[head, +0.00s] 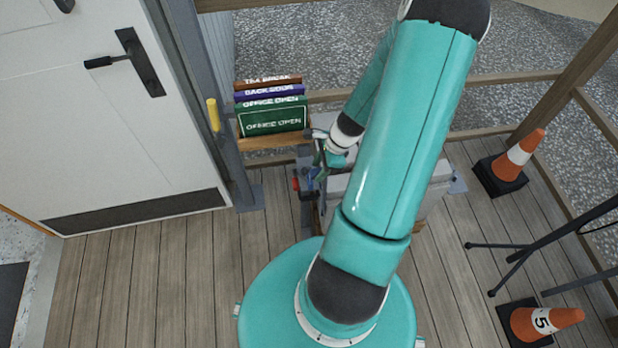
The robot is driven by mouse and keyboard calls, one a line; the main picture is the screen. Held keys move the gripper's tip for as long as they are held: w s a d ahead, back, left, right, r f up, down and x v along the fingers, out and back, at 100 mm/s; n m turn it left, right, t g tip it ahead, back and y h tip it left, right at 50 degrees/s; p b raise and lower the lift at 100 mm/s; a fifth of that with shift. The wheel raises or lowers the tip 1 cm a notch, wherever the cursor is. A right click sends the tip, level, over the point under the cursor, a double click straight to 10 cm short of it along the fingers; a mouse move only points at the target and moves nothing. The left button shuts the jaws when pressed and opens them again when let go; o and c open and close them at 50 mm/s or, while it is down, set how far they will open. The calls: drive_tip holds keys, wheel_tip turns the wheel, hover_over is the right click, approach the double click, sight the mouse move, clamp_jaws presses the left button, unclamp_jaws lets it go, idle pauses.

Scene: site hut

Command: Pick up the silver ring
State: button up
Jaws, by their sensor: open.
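I cannot make out a silver ring in the head view; my teal arm covers much of the middle. My gripper (317,168) shows small and dark at the end of the arm, pointing down and partly hidden by the wrist. It is open, and I see nothing held in it. It is above or beside a grey box-like stand (338,186), close to small red and blue parts (299,184); whether it touches them I cannot tell.
A wooden rack (262,142) holds several signs, the front one a green "OFFICE OPEN" sign (274,121). A white door (110,120) with a black handle stands left. Orange cones (519,150) (545,320) and a black tripod (535,248) stand right. Plank floor (180,270) is clear at left.

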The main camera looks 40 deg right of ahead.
sight(311, 178)
drive_tip(key=shift+x, duration=2.85)
drive_tip(key=shift+a, duration=0.15)
drive_tip(key=c, duration=0.6)
